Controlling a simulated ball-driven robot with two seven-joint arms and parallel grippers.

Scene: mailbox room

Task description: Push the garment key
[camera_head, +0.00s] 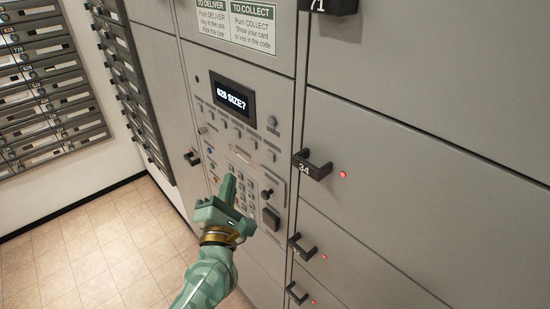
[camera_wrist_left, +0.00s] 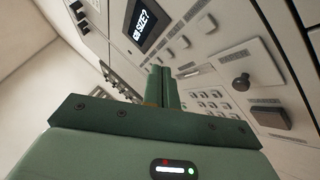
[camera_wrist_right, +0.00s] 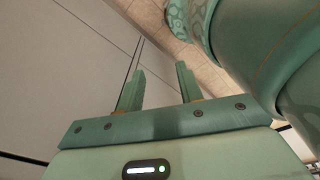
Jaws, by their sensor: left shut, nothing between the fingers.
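The locker control panel (camera_head: 240,110) is grey, with a dark display (camera_head: 233,97) that seems to read "62B SIZE?". My right gripper (camera_wrist_right: 158,78) is open and empty.
A black knob (camera_head: 267,194) and a dark square part (camera_head: 271,218) sit right of the keypad. Locker doors with protruding black handles (camera_head: 312,165) flank the panel. Mailboxes (camera_head: 40,80) line the left walls. The tiled floor (camera_head: 100,250) is clear.

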